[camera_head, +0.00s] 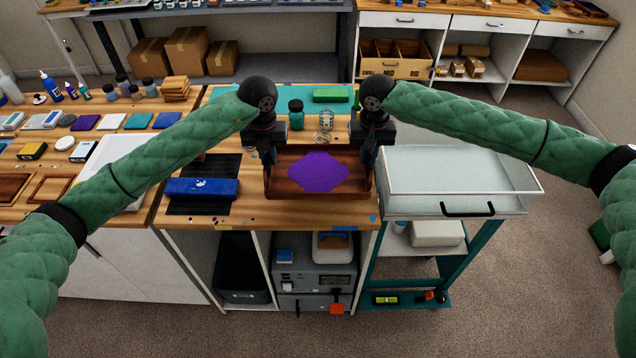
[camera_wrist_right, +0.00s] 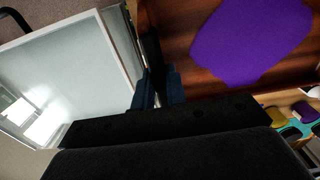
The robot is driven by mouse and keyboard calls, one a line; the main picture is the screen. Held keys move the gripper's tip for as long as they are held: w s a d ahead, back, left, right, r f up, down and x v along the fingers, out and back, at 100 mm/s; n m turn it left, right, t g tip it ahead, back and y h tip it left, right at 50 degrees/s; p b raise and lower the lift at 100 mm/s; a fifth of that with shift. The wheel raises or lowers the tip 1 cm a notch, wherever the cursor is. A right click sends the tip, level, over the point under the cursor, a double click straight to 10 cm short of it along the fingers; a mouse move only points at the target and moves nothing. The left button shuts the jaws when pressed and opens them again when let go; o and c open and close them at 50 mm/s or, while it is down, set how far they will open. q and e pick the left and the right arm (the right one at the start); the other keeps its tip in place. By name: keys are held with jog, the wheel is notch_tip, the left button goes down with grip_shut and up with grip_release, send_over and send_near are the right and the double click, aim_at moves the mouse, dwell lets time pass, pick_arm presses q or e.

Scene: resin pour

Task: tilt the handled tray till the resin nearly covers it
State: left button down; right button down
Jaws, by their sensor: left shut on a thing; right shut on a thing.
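The handled tray (camera_head: 282,188) is brown wood and sits at the front of the wooden bench, between my two grippers. A purple resin pool (camera_head: 318,172) covers the middle of its floor, with bare wood around it on all sides. My left gripper (camera_head: 270,160) is shut on the tray's left side. My right gripper (camera_head: 369,160) is shut on its right side. The right wrist view shows the purple resin (camera_wrist_right: 245,42) and the blue fingers of my right gripper (camera_wrist_right: 158,90) at the tray's edge. I cannot tell whether the tray touches the bench.
A blue box (camera_head: 202,188) lies on a black mat left of the tray. A white-topped cart (camera_head: 450,170) with a black handle stands close on the right. Paint spots mark the bench's front edge.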

pick_arm(q)
jog(key=shift+a, duration=0.1)
pick_arm(e)
jog(key=shift+d, duration=0.1)
